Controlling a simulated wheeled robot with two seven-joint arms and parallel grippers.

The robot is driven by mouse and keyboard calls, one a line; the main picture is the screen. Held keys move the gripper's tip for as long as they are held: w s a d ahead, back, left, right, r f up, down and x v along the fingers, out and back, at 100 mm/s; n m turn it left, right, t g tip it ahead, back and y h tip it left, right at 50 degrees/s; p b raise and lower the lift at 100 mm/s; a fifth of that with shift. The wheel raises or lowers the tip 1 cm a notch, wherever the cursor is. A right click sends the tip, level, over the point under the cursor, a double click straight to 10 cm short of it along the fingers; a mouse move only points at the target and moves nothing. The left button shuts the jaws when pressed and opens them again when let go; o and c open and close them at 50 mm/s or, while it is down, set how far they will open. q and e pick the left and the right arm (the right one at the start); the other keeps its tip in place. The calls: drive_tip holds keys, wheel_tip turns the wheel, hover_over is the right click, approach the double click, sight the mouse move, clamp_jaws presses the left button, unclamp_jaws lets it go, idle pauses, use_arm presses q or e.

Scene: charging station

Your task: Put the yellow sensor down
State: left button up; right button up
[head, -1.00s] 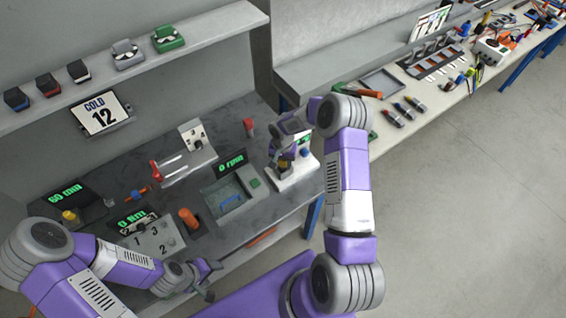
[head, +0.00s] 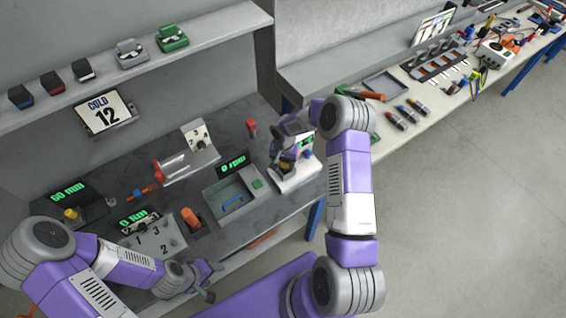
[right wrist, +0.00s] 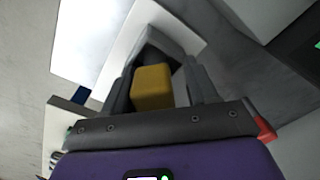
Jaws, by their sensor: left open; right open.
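The yellow sensor (right wrist: 153,88) is a yellow block in the right wrist view, between the two dark fingers of my right gripper (right wrist: 163,90). The fingers are open, with gaps on both sides of it. In the head view my right gripper (head: 285,160) is at the white-based stand (head: 297,180) on the right of the bench, largely hiding the sensor. I cannot tell exactly what the sensor rests on. My left gripper (head: 208,281) is open and empty near the bench's front edge, in front of the numbered panel (head: 158,240).
A yellow-topped piece (head: 71,214) is at the bench's left. A shelf (head: 205,28) runs above. A second table (head: 440,103) with tools is at the right.

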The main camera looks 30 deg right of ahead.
drive_tip(key=shift+s+d+f+p, duration=0.2)
drive_tip(key=shift+s+d+p, duration=0.15)
drive_tip(key=shift+s, duration=0.2)
drive_tip(key=r, duration=1.2)
drive_tip(key=shift+w, duration=0.35)
drive_tip(key=shift+s+a, duration=0.1)
drive_tip(key=shift+a, duration=0.2)
drive_tip(key=s+a+f+n+y, duration=0.2)
drive_tip(key=s+a+f, duration=0.3)
drive_tip(key=a, duration=0.2)
drive_tip(key=s+a+f+n+y, duration=0.1)
drive_tip(key=s+a+f+y, duration=0.1)
drive_tip(key=s+a+f, duration=0.35)
drive_tip(key=s+a+f+n, duration=0.1)
drive_tip(key=s+a+f, duration=0.1)
drive_tip(key=s, duration=0.4)
drive_tip(key=s+a+f+n, duration=0.1)
drive_tip(key=s+a+f, duration=0.1)
drive_tip(key=s+a, duration=0.3)
drive_tip(key=shift+s+f, duration=0.15)
drive_tip(key=shift+s, duration=0.2)
